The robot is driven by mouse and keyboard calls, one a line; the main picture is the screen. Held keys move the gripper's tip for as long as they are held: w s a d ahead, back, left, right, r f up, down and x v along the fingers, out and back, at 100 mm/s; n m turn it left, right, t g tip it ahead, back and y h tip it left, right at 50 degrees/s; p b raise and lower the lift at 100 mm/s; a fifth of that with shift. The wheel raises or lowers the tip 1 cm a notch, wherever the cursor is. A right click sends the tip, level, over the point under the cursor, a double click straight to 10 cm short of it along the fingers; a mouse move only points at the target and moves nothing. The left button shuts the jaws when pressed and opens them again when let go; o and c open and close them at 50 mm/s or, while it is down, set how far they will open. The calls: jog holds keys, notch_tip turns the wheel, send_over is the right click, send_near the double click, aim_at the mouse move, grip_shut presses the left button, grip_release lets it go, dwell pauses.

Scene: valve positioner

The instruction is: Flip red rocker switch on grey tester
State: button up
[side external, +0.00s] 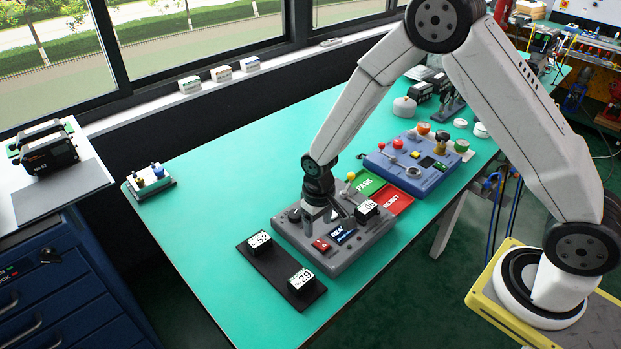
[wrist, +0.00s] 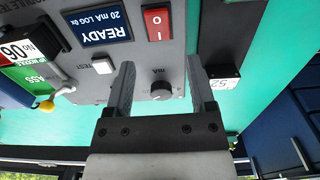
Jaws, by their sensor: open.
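The grey tester (side external: 335,262) lies on the green bench. Its red rocker switch (side external: 321,245) sits near the front left of its top, beside the blue READY display (side external: 342,236). In the wrist view the red rocker (wrist: 156,23), marked I and O, is at the top, with the READY display (wrist: 98,24) to its left. My gripper (wrist: 158,75) is open and empty above the tester. In the wrist view its fingers straddle the black mA knob (wrist: 161,91), and the rocker lies beyond the fingertips. I cannot tell whether the fingers touch the tester.
A black tray (side external: 268,268) with blocks 52 (side external: 259,242) and 29 (side external: 301,279) lies left of the tester. A block marked 06 (side external: 367,211) sits on the tester's right. Green PASS (side external: 368,183) and red REJECT (side external: 391,199) pads and a blue panel (side external: 415,165) lie behind.

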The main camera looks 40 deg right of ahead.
aim_at(318, 241)
jog(key=shift+f, duration=2.4)
grip_shut()
